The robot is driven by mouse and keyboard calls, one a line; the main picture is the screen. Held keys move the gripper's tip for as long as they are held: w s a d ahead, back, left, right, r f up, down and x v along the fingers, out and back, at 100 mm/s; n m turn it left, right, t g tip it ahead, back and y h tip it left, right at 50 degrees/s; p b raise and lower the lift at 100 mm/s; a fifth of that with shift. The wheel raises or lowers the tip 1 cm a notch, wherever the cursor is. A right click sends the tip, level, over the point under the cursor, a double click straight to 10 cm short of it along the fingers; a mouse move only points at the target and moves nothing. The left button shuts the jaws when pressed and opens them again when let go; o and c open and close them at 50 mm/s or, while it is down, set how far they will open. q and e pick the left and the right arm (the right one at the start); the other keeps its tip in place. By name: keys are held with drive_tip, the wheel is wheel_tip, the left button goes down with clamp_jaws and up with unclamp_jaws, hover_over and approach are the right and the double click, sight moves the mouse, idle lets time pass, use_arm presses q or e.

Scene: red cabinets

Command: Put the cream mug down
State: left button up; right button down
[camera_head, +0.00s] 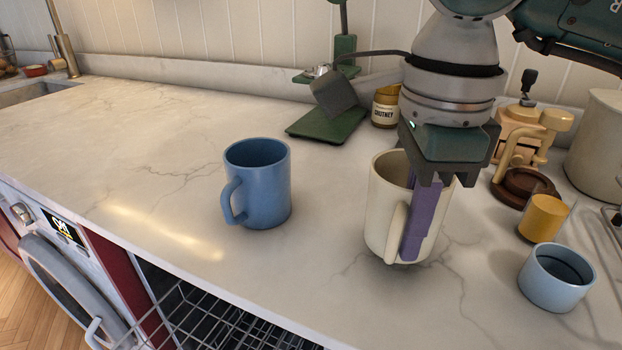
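The cream mug (385,203) is upright or nearly so over the marble counter, right of the middle. A dark shadow lies right under its base; I cannot tell whether it touches the counter or hangs just above it. My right gripper (425,215) points down from above, with a purple finger against the mug's outer near wall beside the handle. The other finger is hidden, apparently inside the mug, so the gripper looks shut on the wall. My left gripper is not in view.
A blue mug (262,185) stands left of the cream mug. A light blue cup (556,278) and a yellow cup (542,219) stand to the right. A jar (386,106) and green stand (327,124) are behind. A wire rack (215,325) is below the counter's front edge. The counter's left is clear.

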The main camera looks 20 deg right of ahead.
wheel_tip(320, 180, down, 2)
drive_tip(key=shift+f+b, duration=0.1)
drive_tip(key=shift+b, duration=0.25)
drive_tip(key=shift+w, duration=0.1)
drive_tip(key=c, duration=1.5)
unclamp_jaws()
drive_tip(key=shift+f, duration=0.15)
drive_tip(key=o, duration=0.4)
drive_tip(key=shift+o, duration=0.2)
drive_tip(key=r, duration=1.2)
drive_tip(key=shift+s+r+p, duration=0.2)
drive_tip(key=shift+r+p, duration=0.05)
drive_tip(key=shift+p, duration=0.15)
